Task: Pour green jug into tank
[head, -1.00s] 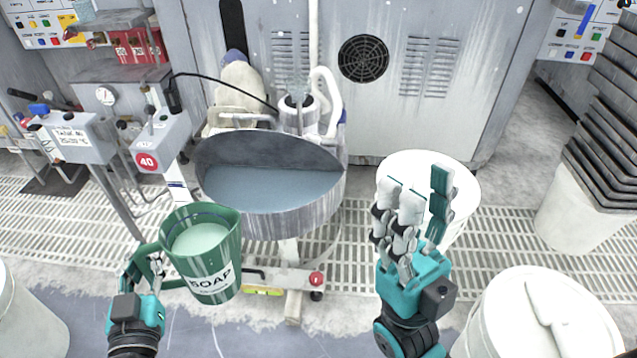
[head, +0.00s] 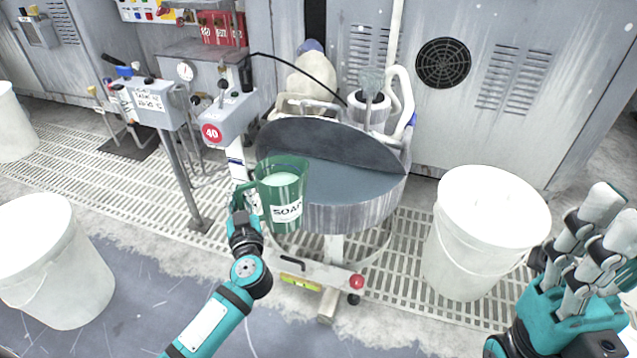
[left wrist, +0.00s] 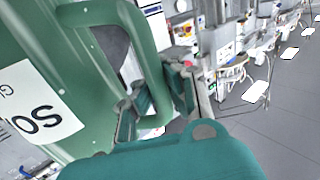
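The green jug (head: 284,190), labelled SOAP and holding pale green liquid, is upright in the head view. It overlaps the front left rim of the round grey tank (head: 350,212) in the picture; I cannot tell whether they touch. The tank holds grey-blue liquid. My left gripper (head: 246,199) is shut on the jug's handle. In the left wrist view the jug (left wrist: 45,60) fills the left side, with the fingers (left wrist: 155,105) around its handle. My right gripper (head: 592,235) is open and empty at the right edge, with its fingers raised.
White buckets stand at left (head: 50,260) and right of the tank (head: 485,235). A control post with a red 40 label (head: 211,133) stands left of the tank. A low foot with a red knob (head: 356,282) lies below. Floor grating (head: 165,195) surrounds it.

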